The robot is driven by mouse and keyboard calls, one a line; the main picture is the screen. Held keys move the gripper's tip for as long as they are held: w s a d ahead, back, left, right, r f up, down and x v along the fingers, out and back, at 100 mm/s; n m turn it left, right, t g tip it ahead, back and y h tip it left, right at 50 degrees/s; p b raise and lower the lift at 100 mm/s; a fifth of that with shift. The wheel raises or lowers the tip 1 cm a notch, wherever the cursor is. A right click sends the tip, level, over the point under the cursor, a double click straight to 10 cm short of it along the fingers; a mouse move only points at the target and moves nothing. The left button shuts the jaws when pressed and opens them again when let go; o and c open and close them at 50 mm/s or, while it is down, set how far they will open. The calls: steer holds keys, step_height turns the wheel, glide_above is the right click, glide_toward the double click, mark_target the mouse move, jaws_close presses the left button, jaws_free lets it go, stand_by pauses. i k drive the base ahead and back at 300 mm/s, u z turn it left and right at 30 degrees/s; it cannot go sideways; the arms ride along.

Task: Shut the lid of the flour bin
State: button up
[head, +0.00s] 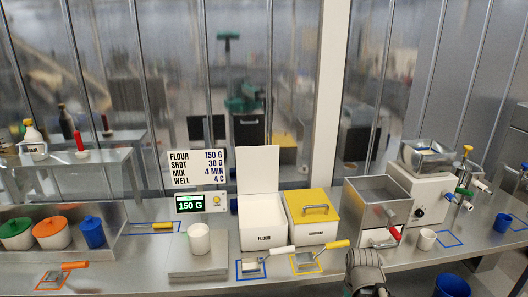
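The flour bin (263,239) is a white box with a FLOUR label, standing in the middle of the counter in the head view. Its white lid (258,171) stands upright at the back edge, so the bin is open. Its contents cannot be made out. A grey part of my arm shows at the bottom edge, to the right of the bin and apart from it. The fingers of my gripper do not show.
A yellow-lidded bin (313,208) stands close on the flour bin's right. A scale (198,262) with a white cup (199,239) is on its left. A white-handled scoop (252,266) lies in front. A metal hopper (377,206) stands further right.

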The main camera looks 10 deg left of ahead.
mark_target(257, 167)
steer(key=u, duration=0.1)
steer(key=i, duration=0.9)
steer(key=z, duration=0.1)
